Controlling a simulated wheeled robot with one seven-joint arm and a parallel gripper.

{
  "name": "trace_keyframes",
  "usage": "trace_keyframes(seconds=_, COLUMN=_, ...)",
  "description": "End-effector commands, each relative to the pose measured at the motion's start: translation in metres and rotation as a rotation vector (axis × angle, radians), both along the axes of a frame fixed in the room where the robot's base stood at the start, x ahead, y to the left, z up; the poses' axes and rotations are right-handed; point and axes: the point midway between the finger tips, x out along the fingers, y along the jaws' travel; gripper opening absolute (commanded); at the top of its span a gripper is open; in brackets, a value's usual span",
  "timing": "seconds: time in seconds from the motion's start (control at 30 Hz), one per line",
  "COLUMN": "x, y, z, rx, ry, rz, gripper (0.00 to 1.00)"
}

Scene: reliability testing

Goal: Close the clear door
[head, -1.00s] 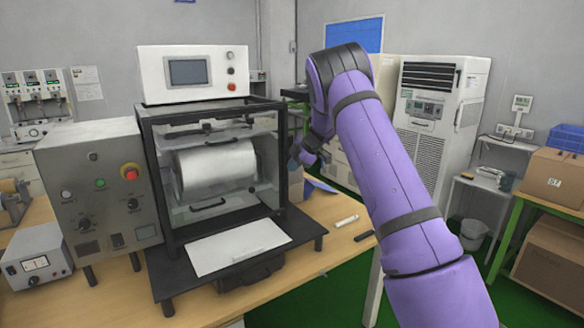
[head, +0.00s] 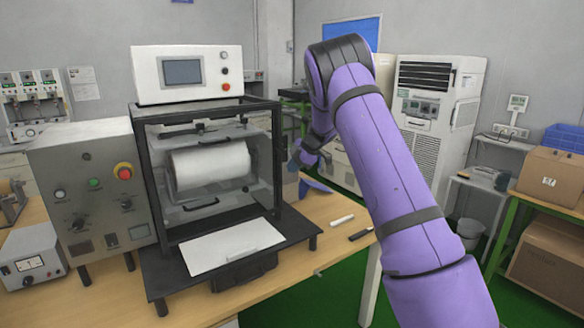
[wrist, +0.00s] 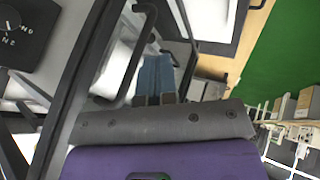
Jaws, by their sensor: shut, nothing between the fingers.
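The clear door (head: 235,197) is a see-through panel with black handles, at the front of a black-framed chamber in the head view. A white roll (head: 211,166) shows through it. How far the door stands open is hard to tell. My gripper (head: 303,160) is just right of the chamber's right front post, partly hidden by my purple arm. In the wrist view, my gripper's blue-grey fingers (wrist: 154,78) are together and empty. A black bar handle (wrist: 137,65) is close left of them, and a dark frame edge runs diagonally further left. Contact cannot be made out.
A white sheet (head: 232,245) lies on the black shelf before the chamber. A control box (head: 93,190) stands left of it. A white pen (head: 342,220) and a black pen (head: 360,234) lie on the wooden table (head: 325,207). A white cabinet (head: 432,105) stands behind my arm.

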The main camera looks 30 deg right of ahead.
Motion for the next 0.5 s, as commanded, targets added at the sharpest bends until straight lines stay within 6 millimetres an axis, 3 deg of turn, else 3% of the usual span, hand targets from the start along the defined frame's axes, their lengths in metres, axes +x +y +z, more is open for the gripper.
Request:
trace_keyframes(seconds=0.3, x=-0.025, y=-0.031, z=0.049, rx=0.000, ry=0.004, rz=0.001, gripper=0.00)
trace_keyframes(seconds=0.5, x=-0.035, y=-0.044, z=0.070, rx=0.001, ry=0.006, rz=0.002, gripper=0.00)
